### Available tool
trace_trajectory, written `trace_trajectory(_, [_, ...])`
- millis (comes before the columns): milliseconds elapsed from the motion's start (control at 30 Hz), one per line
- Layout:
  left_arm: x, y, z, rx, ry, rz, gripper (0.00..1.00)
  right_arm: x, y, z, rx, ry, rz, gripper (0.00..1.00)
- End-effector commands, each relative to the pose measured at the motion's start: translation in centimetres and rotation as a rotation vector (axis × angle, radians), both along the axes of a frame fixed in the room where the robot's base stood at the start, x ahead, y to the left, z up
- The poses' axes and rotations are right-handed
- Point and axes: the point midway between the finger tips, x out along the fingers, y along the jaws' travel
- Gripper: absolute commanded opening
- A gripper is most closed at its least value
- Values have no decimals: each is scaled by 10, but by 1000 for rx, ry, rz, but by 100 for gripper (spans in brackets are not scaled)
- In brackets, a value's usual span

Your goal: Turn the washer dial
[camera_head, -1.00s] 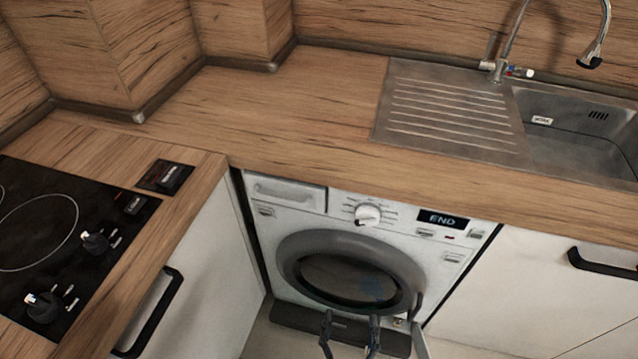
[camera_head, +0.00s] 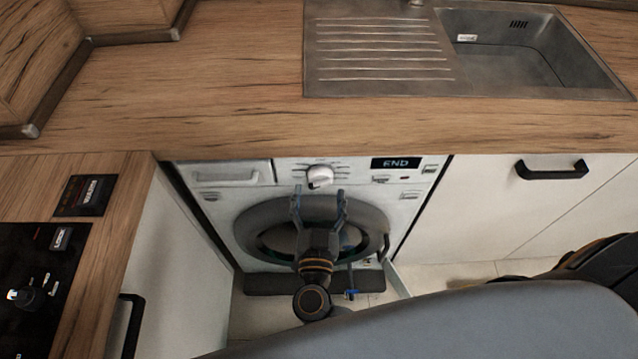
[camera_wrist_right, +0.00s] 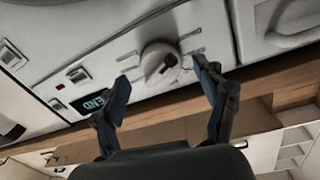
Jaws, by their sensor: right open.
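The white washer (camera_head: 228,194) stands under the oak worktop. Its white round dial (camera_head: 319,177) is on the top panel, left of the dark display reading END (camera_head: 396,163). My right gripper (camera_head: 319,190) is open in front of the washer, its fingertips just below the dial in the head view. In the right wrist view the dial (camera_wrist_right: 160,63) shows beyond and between the two open fingers (camera_wrist_right: 164,75), with no visible contact. The left gripper does not show.
The grey round washer door (camera_head: 374,219) is below the dial. A steel sink (camera_head: 510,50) is set in the worktop (camera_head: 210,90). A hob (camera_head: 25,270) lies at the left. A cabinet with a black handle (camera_head: 552,170) is right of the washer.

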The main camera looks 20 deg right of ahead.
Motion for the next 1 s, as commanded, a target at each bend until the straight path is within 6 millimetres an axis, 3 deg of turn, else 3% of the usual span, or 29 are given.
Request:
trace_trajectory(200, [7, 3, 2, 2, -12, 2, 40, 22, -7, 0, -1, 0, 2, 74])
trace_trajectory(533, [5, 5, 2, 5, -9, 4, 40, 26, -9, 0, -1, 1, 1, 74])
trace_trajectory(567, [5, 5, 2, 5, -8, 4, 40, 26, -9, 0, -1, 1, 1, 72])
trace_trajectory(800, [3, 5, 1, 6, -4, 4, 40, 25, -9, 0, 0, 1, 1, 23])
trace_trajectory(833, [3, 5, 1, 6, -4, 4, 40, 25, -9, 0, 0, 1, 1, 19])
trace_trajectory(1000, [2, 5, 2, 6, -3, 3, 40, 25, -9, 0, 5, -1, 1, 19])
